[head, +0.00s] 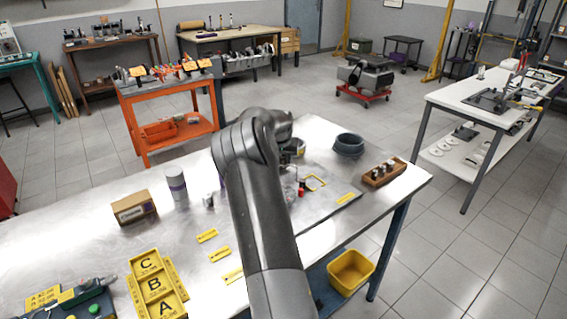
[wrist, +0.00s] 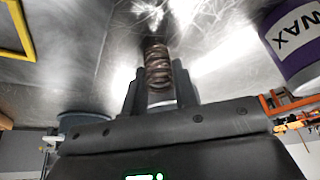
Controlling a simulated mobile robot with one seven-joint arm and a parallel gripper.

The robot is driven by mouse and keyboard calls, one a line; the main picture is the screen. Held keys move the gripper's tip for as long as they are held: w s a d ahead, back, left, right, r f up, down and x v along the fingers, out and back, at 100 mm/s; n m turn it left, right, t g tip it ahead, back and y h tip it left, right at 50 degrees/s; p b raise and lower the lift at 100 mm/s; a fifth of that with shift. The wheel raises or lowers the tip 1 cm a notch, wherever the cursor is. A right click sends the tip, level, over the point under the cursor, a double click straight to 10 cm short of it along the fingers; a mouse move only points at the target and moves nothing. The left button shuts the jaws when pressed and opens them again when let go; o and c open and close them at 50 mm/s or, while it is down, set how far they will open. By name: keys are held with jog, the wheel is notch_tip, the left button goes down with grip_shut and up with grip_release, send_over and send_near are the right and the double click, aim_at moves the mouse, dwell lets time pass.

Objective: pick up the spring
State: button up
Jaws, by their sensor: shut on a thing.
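The spring (wrist: 157,62), a dark brownish coil, stands out between the fingers of my gripper (wrist: 158,72) in the wrist view. The fingers are shut on it, one on each side. A shiny metal surface lies behind the spring; I cannot tell whether the spring touches it. In the head view my own arm crosses the steel workbench (head: 90,235) and hides the fingers and the spring.
On the bench are a dark round bowl (head: 348,145), a wooden block with pegs (head: 383,174), a cardboard box (head: 133,207), a grey can (head: 176,184) and lettered yellow trays (head: 153,285). A purple-labelled can (wrist: 296,42) shows at the wrist view's right.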

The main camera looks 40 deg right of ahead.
jog(key=shift+c, duration=1.1)
jog(key=shift+r, duration=0.1)
notch_tip(320, 180, up, 28)
